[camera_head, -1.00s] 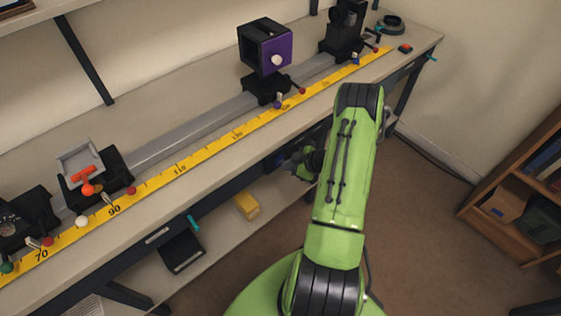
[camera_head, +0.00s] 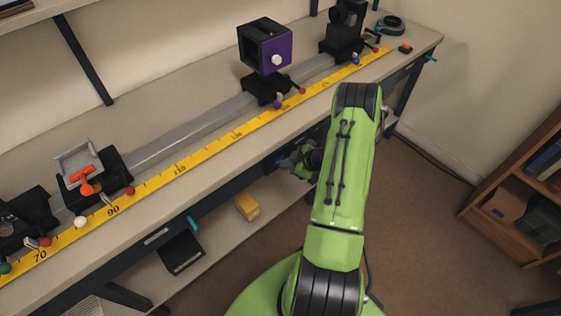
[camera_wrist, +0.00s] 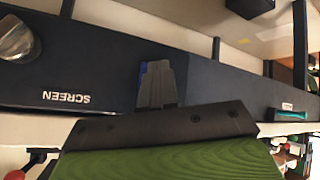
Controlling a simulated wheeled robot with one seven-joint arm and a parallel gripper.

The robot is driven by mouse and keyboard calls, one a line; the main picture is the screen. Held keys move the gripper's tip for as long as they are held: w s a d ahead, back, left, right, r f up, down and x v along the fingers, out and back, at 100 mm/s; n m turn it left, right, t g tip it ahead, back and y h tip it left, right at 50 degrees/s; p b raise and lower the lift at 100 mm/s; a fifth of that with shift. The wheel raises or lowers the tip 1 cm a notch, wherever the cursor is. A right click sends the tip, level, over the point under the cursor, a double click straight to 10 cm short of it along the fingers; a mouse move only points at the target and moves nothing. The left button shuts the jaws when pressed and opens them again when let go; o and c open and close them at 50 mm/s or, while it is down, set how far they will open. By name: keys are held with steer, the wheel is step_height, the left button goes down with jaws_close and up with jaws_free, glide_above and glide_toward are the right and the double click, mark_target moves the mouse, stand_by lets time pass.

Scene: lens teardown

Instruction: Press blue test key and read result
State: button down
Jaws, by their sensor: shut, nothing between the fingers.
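A small blue patch (camera_wrist: 143,69), likely the blue test key, shows at the tips of my gripper (camera_wrist: 160,84) in the wrist view. The fingers are shut and empty and cover most of it. I cannot tell whether they touch it or whether it is pressed in. It sits on a dark panel (camera_wrist: 210,80) marked SCREEN, seen upside down. In the head view my gripper (camera_head: 288,161) is at the bench's front edge, partly hidden by my arm; the key cannot be made out there. No result is readable.
A round metallic knob (camera_wrist: 15,40) is on the panel at left in the wrist view. On the bench top are a yellow scale (camera_head: 205,153), a purple-faced box (camera_head: 268,48) and other rail mounts. A yellow box (camera_head: 247,206) lies on the lower shelf. A bookcase (camera_head: 520,190) stands at right.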

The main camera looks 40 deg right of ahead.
steer(key=shift+s, duration=0.8)
steer(key=s+b, duration=0.1)
steer(key=s, duration=0.4)
steer(key=shift+b, duration=0.3)
stand_by(0.4)
